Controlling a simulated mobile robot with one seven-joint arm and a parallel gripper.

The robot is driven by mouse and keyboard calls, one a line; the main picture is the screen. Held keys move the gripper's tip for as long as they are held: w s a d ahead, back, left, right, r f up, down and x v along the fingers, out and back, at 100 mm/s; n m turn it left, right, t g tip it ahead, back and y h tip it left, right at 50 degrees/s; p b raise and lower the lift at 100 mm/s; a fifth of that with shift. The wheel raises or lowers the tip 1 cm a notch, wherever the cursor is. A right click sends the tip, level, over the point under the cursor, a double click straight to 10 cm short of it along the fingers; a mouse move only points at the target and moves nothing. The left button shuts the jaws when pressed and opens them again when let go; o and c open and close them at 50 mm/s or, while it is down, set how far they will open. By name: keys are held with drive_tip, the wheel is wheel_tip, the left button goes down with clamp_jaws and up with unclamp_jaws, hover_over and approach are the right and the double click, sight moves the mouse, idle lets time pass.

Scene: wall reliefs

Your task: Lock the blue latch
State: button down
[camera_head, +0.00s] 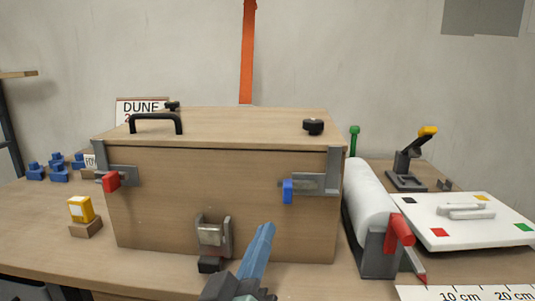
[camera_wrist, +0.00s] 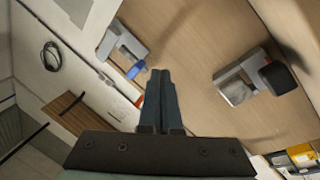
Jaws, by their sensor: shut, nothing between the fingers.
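The blue latch (camera_head: 288,190) hangs at the left end of a grey metal bracket (camera_head: 315,183) on the front right of a wooden box (camera_head: 170,205). In the wrist view the blue latch (camera_wrist: 135,70) sticks out beside its grey bracket (camera_wrist: 122,45), just left of my fingertips. My gripper (camera_head: 266,227) is shut and empty, its fingers together, in front of the box and lower left of the latch in the head view. In the wrist view my gripper (camera_wrist: 160,73) points at the box front. I cannot tell its exact distance from the latch.
A red latch (camera_head: 111,181) is on the box's left side, and a grey hasp (camera_head: 212,233) with a dark knob is at the lower middle. A white roll (camera_head: 368,200) with a red handle (camera_head: 400,229) stands close to the box's right. A white board (camera_head: 470,222) lies farther right.

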drive_tip(key=s+a+r+n+g+p, duration=0.2)
drive_tip(key=n+p, duration=0.8)
drive_tip(key=p, duration=1.5)
drive_tip(key=s+a+r, duration=0.2)
drive_tip(key=s+a, duration=0.2)
drive_tip(key=s, duration=0.1)
drive_tip(key=shift+r+h+p, duration=0.3)
drive_tip(key=shift+r, duration=0.1)
drive_tip(key=shift+w, duration=0.1)
drive_tip(key=shift+w+d+p, duration=0.25)
drive_tip(key=shift+w+d, duration=0.85)
drive_tip(key=shift+w, duration=0.5)
drive_tip(key=shift+w+d+p, duration=0.25)
drive_tip(key=shift+w+d, duration=0.8)
drive_tip(key=shift+w, duration=0.55)
drive_tip(key=shift+w+d+p, duration=0.25)
drive_tip(key=shift+w+d, duration=0.85)
drive_tip(key=shift+w, duration=0.5)
